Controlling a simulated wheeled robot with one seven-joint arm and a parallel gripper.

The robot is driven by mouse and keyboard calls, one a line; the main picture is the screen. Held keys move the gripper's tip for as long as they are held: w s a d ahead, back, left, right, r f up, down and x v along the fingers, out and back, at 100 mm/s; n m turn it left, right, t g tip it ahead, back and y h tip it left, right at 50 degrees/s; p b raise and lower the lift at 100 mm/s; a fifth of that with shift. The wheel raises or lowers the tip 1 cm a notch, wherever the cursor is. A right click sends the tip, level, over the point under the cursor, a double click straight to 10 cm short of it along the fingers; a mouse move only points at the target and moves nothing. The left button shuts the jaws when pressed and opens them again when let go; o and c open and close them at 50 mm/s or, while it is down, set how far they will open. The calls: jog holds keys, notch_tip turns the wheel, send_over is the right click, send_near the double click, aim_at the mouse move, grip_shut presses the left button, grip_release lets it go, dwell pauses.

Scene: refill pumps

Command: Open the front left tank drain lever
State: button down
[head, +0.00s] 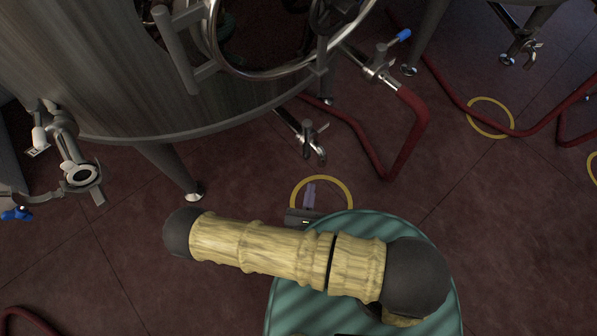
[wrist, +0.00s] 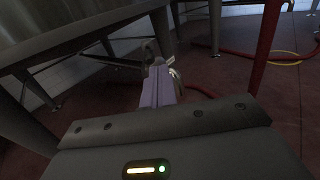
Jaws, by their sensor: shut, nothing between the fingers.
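The large steel tank (head: 150,85) fills the upper left of the head view. Its drain outlet with a small metal lever (head: 309,137) hangs low under the tank's edge. My gripper (head: 310,186) is below that outlet in the head view, over the floor, with its pale purple fingers together and empty. In the wrist view the shut fingers (wrist: 161,80) point ahead, and bright curved metal of the drain fitting (wrist: 177,84) shows just beside and behind their tips. I cannot tell whether they touch it.
A blue-handled valve (head: 383,63) joins a red hose (head: 400,147) at the tank's right. Another valve fitting (head: 78,168) is at the left. A tank leg (head: 170,168) stands left of my gripper. Yellow rings (head: 490,117) mark the open dark red floor.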

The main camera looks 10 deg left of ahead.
jog(key=s+d+r+m+g+h, duration=0.1)
jog(key=d+r+m+g+h, duration=0.3)
jog(key=d+r+m+g, duration=0.6)
jog(key=s+d+r+m+g+h, duration=0.1)
jog(key=d+r+m+g+h, duration=0.4)
jog(key=m+g, duration=0.9)
jog(key=w+r+m+t+y, duration=0.6)
jog(key=r+m+t+y, duration=0.2)
jog(key=r+m+y, duration=0.2)
notch_tip(320, 180, up, 2)
jog(key=shift+w+d+r+m, duration=0.2)
jog(key=shift+d+m, duration=0.25)
jog(key=shift+m, duration=0.15)
jog(key=shift+w+f, duration=0.1)
